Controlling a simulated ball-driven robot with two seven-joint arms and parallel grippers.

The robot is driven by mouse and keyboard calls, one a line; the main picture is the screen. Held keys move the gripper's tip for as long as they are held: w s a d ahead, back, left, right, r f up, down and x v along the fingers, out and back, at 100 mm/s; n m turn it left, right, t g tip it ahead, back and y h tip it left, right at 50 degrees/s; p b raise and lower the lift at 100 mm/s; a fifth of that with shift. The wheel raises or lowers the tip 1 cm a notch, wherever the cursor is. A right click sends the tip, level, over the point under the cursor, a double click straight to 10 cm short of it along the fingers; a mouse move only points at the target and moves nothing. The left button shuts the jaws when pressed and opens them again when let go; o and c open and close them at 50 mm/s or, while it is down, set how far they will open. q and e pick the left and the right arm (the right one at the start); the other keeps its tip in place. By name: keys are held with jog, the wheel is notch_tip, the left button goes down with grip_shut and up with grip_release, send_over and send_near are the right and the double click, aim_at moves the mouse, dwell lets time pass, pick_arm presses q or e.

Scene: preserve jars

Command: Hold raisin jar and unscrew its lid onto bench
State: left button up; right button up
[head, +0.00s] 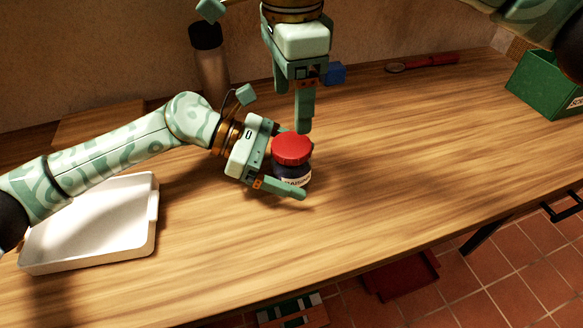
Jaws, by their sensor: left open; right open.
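The raisin jar (291,173) stands upright on the wooden bench (400,170). It is dark, with a pale label low on its side that is too small to read fully. Its red lid (292,148) sits on top. My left gripper (290,163) is low over the bench with its open fingers on either side of the jar; I cannot tell whether they touch it. My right gripper (303,115) points down from above, just behind and above the lid.
A white tray (95,262) lies at the left under my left arm. A dark-capped bottle (211,70) and a small blue block (336,74) stand behind. A red-handled tool (430,63) and green bin (540,88) are at the back right. The bench's middle right is clear.

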aim_at(291, 143)
pick_arm(q)
jog(key=shift+s, duration=0.1)
jog(key=shift+c, duration=0.9)
pick_arm(e)
jog(key=shift+s+r, duration=0.1)
pick_arm(q)
grip_shut()
pick_arm(e)
jog(key=m, duration=1.1)
jog(key=shift+s, duration=0.1)
jog(key=m, duration=0.6)
jog(key=shift+d+f, duration=0.1)
jog(key=shift+f, duration=0.1)
jog(key=m, duration=0.6)
jog(key=shift+s+m, duration=0.1)
jog(key=shift+m, duration=0.3)
jog(key=m, duration=1.1)
jog(key=shift+m, duration=0.3)
jog(key=m, duration=0.4)
jog(key=shift+w+r, duration=0.15)
jog(key=shift+w, duration=0.1)
pick_arm(q)
jog(key=shift+r, duration=0.1)
pick_arm(e)
jog(key=shift+f+m, duration=0.2)
jog(key=shift+m, duration=0.3)
notch_tip(291, 143, down, 8)
jog(key=shift+r, duration=0.2)
